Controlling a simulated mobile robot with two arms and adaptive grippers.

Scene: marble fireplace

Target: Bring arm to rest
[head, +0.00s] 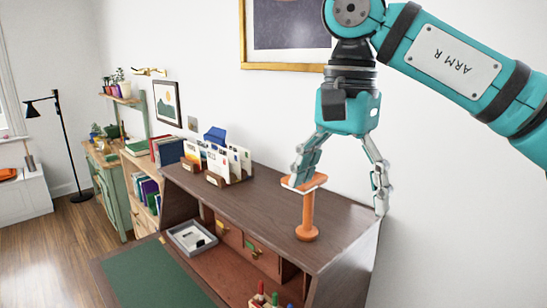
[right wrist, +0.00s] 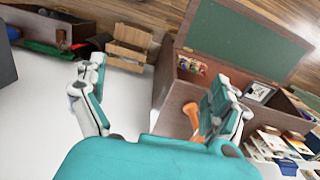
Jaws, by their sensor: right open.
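My right gripper (head: 337,196) hangs fingers-down from the teal arm at the right of the head view, above the right end of the wooden desk (head: 265,195). Its two fingers are spread wide with nothing between them. An orange stand (head: 308,215) with a round base and flat top is upright on the desk top. One fingertip overlaps the stand's top in the head view; I cannot tell whether they touch. In the right wrist view the open gripper (right wrist: 155,88) shows the orange stand (right wrist: 192,115) beside its right finger, partly hidden. My left gripper is not in view.
Letter holders with envelopes (head: 220,163) stand at the desk's far left end. A grey tray (head: 192,237) lies below, beside the green writing surface (head: 155,275). The white wall (head: 450,160) is close behind the arm, with a gold-framed picture (head: 285,35).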

